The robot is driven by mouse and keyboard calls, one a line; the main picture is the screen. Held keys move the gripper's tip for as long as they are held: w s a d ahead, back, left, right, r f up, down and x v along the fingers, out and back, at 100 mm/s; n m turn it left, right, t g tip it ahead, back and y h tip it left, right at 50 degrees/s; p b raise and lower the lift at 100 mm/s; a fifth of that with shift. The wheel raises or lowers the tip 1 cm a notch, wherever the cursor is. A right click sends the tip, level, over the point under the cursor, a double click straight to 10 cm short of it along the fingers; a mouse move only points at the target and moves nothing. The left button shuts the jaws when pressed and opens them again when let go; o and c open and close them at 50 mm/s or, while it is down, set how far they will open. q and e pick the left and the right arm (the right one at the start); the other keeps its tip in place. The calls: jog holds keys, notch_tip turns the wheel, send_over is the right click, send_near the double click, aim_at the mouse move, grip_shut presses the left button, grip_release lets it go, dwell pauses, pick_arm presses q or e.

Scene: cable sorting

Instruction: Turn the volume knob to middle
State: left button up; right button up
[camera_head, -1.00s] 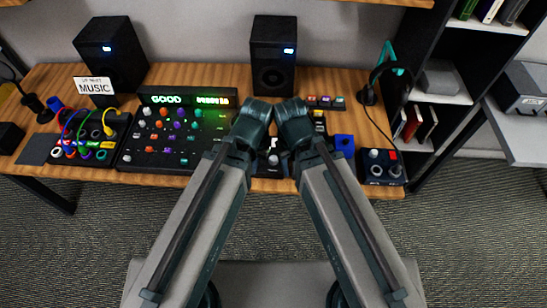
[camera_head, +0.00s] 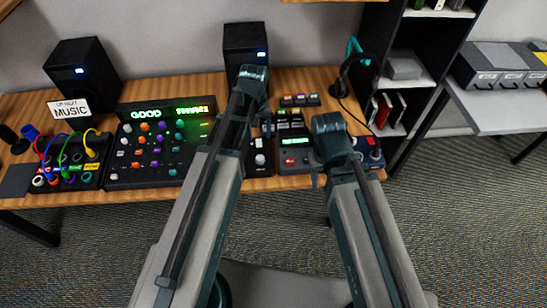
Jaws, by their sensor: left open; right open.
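Which knob is the volume knob I cannot tell from labels. The mixer (camera_head: 112,172) with a lit GOOD display has several coloured knobs. A light knob (camera_head: 260,159) shows on a narrow black unit just right of my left arm. A small dark box (camera_head: 374,156) with a red button stands at the right table end, partly hidden behind my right arm. My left gripper (camera_head: 252,76) is in front of the middle speaker, apart from the knobs as far as I see. My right gripper (camera_head: 329,126) is over the right-hand equipment. Both fingertips are hard to make out; neither visibly holds anything.
A patch unit (camera_head: 72,160) with coloured cables is at the left. Speakers (camera_head: 80,75) and (camera_head: 243,45) stand at the back. A unit with a green display (camera_head: 296,141) and headphones (camera_head: 357,68) are at the right. Floor is clear in front.

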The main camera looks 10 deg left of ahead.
aim_at(260, 157)
pick_arm(q)
jog(key=shift+w+f, duration=0.1)
jog(key=shift+w, duration=0.05)
notch_tip(260, 157, down, 14)
jog(key=b, duration=1.4)
jog(key=shift+r, duration=0.2)
grip_shut()
